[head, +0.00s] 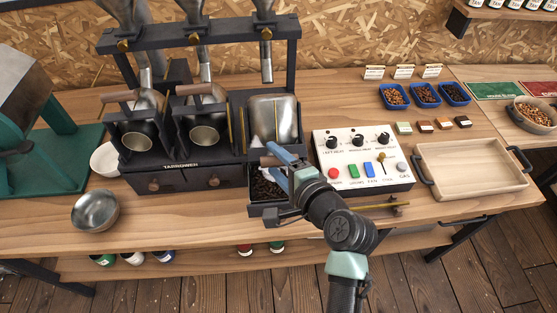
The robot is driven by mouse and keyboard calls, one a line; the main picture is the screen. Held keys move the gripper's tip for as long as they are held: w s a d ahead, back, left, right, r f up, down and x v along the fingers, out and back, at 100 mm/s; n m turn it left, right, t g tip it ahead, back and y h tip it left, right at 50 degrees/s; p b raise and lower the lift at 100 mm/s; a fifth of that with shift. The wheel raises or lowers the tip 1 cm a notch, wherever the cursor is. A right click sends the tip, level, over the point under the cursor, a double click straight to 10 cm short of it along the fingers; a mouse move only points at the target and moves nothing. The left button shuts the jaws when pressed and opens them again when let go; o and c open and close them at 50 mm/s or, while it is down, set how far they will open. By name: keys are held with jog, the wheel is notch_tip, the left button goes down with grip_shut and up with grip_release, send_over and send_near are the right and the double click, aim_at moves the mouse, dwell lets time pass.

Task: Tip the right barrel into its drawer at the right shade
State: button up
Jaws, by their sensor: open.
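The right barrel (273,118), a silvery metal drum, is tipped forward in the right bay of the black roaster (185,178). Below it, the right drawer (283,207) is pulled out, with dark brown beans (264,187) in it. My gripper (270,156) is open at the front of the tipped barrel, above the drawer. A brown handle shows between or beside its fingers; contact is unclear. The left barrel (137,141) and middle barrel (205,136) sit with their round mouths facing forward. Their drawers below are shut.
A white control panel (345,148) with knobs and coloured buttons stands right of the roaster. Blue sample trays (425,93) of beans sit behind small colour chips (424,127). A wooden tray (470,168) lies right; a metal bowl (95,210) sits front left.

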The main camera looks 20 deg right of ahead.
jog(key=b+v, duration=0.1)
jog(key=v, duration=1.2)
jog(key=shift+b, duration=0.4)
dwell(1.5)
